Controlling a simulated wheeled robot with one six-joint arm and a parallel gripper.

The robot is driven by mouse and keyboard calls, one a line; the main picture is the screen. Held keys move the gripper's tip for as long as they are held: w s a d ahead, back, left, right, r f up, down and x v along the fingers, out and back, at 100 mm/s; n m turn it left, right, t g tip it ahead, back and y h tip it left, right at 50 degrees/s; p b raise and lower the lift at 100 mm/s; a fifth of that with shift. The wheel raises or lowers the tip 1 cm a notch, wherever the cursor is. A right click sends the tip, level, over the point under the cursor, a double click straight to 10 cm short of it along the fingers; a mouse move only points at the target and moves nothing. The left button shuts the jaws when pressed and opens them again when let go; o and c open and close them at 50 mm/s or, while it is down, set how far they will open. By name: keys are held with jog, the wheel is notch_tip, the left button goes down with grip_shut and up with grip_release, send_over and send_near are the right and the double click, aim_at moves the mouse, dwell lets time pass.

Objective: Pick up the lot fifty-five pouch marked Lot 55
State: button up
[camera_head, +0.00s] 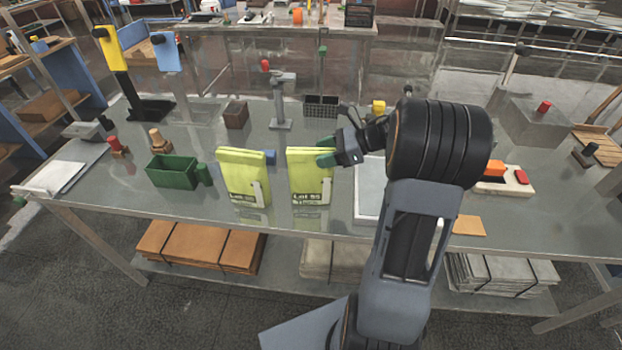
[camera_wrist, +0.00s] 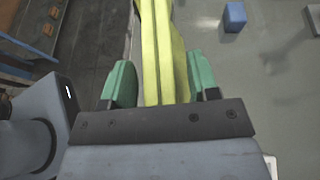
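The yellow-green pouch marked Lot 55 (camera_head: 311,181) stands upright on the grey table, its label facing the camera. A second, similar pouch (camera_head: 243,181) stands to its left; its label starts with "Lot" and its number is hard to read. My gripper (camera_head: 326,152) is at the right edge of the Lot 55 pouch, one green finger in front of its face. In the wrist view, the pouch (camera_wrist: 163,60) is edge-on between the green fingers of my gripper (camera_wrist: 160,82). A narrow gap shows at the left finger; the right finger looks very close to the pouch or touching it.
A green bin (camera_head: 172,172) stands left of the pouches. A blue block (camera_head: 270,157) lies just behind them and also shows in the wrist view (camera_wrist: 235,17). A pale tray (camera_head: 367,190) lies to the right, partly behind my arm. The table's front edge is close.

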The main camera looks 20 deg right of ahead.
grip_shut()
dwell(0.3)
jog(key=shift+r, duration=0.15)
